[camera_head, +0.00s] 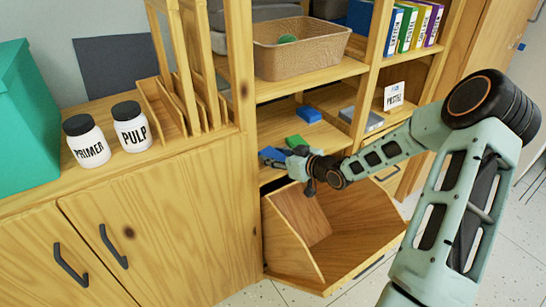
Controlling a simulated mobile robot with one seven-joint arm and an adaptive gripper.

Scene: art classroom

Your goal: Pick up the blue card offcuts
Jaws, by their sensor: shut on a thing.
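My gripper (289,161) reaches in from the right at the front of the lower shelf, above the tilted-out wooden bin. It is shut on a small blue piece, the blue card offcuts (271,154), which shows at its tips. The fingers are small and partly hidden by the wrist, so the exact grip is unclear. Another blue block (308,114) lies farther back on the shelf. A green block (296,141) lies just behind my gripper.
The open wooden bin (291,241) is below my gripper. A wicker basket (299,61) stands on the shelf above. A shelf upright (240,90) is close left.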

